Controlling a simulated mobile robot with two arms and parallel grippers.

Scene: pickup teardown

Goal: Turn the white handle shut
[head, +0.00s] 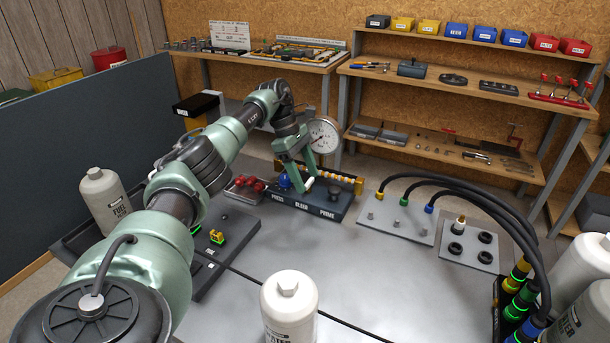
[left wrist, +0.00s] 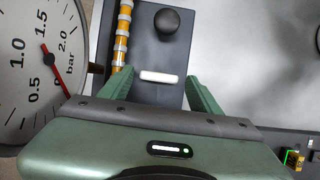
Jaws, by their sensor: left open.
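The white handle (head: 309,184) is a short white bar on the dark block (head: 338,212) labelled PRESS, BLEED and PRIME. In the left wrist view the handle (left wrist: 160,76) lies crosswise between my fingertips, with a gap on each side. My left gripper (head: 302,172) is open and points down at the handle; it also shows in the left wrist view (left wrist: 159,84). Whether the fingers are level with the handle or above it, I cannot tell. My right gripper is not in view.
A pressure gauge (head: 323,134) stands close beside my left gripper. A black knob (left wrist: 166,21) and an amber banded tube (left wrist: 122,32) are near the handle. A white bottle (head: 289,308) stands at the front of the table. Black hoses (head: 455,186) arch at the right.

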